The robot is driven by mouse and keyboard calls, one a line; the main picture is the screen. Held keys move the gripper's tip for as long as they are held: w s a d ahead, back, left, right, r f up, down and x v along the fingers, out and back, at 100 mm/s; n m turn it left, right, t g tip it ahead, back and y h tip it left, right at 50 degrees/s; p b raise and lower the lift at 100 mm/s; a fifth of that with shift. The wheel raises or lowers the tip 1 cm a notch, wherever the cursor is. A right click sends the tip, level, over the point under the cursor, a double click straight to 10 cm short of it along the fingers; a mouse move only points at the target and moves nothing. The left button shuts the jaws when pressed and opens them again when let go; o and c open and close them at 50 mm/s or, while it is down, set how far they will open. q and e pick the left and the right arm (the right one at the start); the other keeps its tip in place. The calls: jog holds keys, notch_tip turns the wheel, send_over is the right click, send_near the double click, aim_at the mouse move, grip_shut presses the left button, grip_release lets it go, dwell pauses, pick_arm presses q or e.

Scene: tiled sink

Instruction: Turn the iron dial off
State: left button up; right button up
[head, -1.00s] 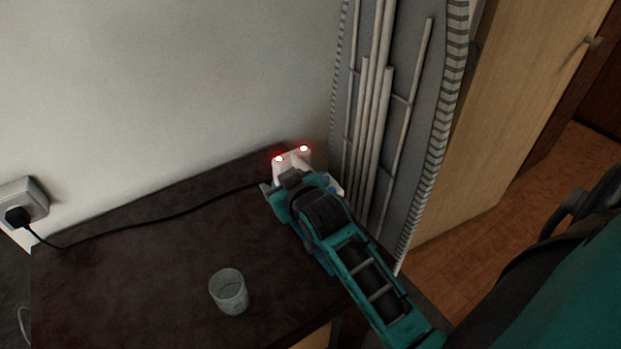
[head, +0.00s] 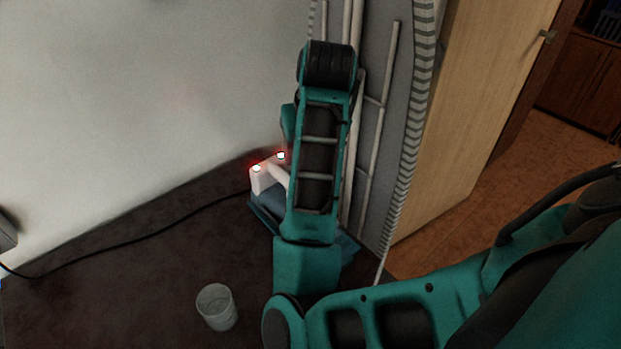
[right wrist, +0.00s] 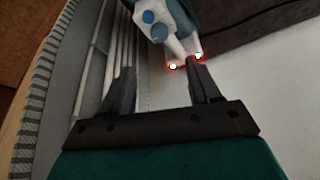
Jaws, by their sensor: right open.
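The white and blue iron (head: 262,182) sits at the back of the dark table, against the wall. Two lights on it glow red. My right arm hides much of it in the head view. I cannot tell any contact. My left gripper is not in view.
A clear glass (head: 217,307) stands on the dark table (head: 130,290). A black cord (head: 130,255) runs from the iron to the left. White pipes and a grey panel (head: 375,130) rise close beside the iron. A wooden door (head: 470,110) is at the right.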

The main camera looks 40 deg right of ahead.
jog(key=x, duration=1.3)
jog(key=shift+s, duration=0.15)
jog(key=shift+c, duration=0.3)
jog(key=c, duration=1)
